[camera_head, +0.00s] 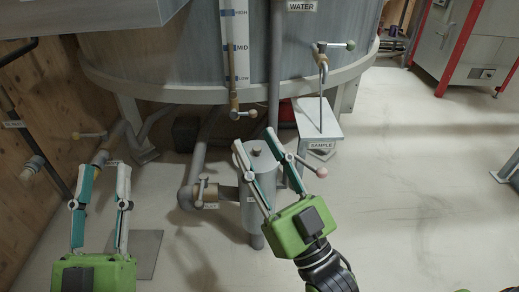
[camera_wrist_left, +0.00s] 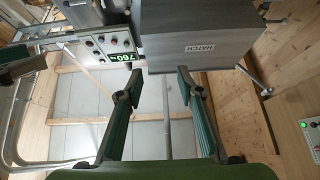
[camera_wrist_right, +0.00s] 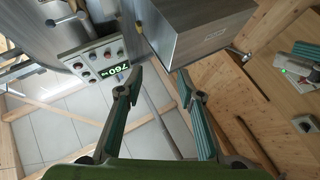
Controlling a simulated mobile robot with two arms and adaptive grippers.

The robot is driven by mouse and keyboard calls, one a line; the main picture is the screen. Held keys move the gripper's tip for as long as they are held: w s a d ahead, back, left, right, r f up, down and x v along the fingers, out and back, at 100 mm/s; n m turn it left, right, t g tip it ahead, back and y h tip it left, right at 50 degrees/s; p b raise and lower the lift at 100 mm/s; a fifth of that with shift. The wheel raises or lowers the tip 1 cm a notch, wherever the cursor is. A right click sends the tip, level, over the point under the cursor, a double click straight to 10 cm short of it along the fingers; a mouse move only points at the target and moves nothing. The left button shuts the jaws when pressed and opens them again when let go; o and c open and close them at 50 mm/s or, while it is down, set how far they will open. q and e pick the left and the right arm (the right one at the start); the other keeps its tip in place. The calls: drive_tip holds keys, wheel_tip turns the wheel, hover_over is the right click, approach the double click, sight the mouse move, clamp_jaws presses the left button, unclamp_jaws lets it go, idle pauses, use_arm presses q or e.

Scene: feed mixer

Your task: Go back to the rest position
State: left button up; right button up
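My left gripper (camera_head: 103,182) is at the lower left of the head view, fingers pointing up the picture, open and empty. My right gripper (camera_head: 258,160) is near the middle of the head view, open, its fingers in front of the grey cylindrical housing (camera_head: 256,185) on the pipe. I cannot tell whether they touch it. Nothing is between the fingers in the left wrist view (camera_wrist_left: 155,85) or the right wrist view (camera_wrist_right: 157,85). Both wrist views face a grey box, labelled HATCH in the left wrist view (camera_wrist_left: 198,48), and a control panel reading 760 (camera_wrist_left: 118,58).
A large grey tank (camera_head: 170,65) on legs fills the back, with a level gauge (camera_head: 234,50) and valves. A SAMPLE stand (camera_head: 320,125) is right of the right gripper. A red-framed cabinet (camera_head: 463,45) stands at the far right.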

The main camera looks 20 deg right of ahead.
idle(0.3)
